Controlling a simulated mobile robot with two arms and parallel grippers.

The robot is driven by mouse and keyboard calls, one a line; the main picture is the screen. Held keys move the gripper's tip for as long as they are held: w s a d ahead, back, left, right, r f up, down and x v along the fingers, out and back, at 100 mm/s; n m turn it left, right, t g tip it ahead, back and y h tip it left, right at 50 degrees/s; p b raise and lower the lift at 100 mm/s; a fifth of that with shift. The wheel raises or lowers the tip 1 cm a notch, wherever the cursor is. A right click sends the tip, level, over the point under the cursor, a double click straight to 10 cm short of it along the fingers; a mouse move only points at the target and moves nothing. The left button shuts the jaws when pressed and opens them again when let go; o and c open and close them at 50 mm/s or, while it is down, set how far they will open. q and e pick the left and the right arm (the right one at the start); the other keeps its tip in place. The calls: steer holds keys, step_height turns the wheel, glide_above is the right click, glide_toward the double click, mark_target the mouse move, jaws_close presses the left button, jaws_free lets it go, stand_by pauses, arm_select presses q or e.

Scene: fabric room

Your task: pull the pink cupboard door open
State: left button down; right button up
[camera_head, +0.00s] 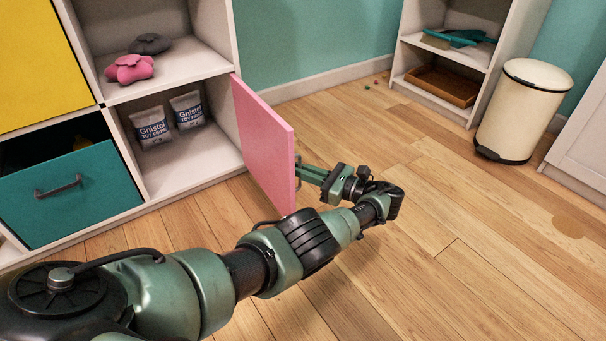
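The pink cupboard door (262,139) stands swung well out from the lower right compartment of the shelf unit. Its inner face is toward me, and the compartment behind it is open to view. My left arm comes in from the lower left and bends back, so that my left gripper (308,173) points left at the door's outer side, by its free edge. A small dark part, likely the handle, shows there. The fingertips are partly hidden by the door, so I cannot tell whether they hold it. My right gripper is not in view.
Two printed bags (151,127) stand in the open compartment. A teal drawer (75,190) is to its left. A cream bin (522,110) and another shelf unit (405,62) stand at the back right. The wooden floor right of the door is mostly clear.

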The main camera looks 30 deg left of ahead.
arm_select(q)
steer(key=shift+a+r, duration=0.1)
steer(key=shift+a, duration=0.15)
steer(key=c, duration=1.5)
jaws_free()
steer(key=shift+c, duration=0.2)
steer(key=shift+d, duration=0.15)
steer(key=d+b, duration=0.4)
steer(key=d, duration=0.3)
steer(key=shift+w+d, duration=0.3)
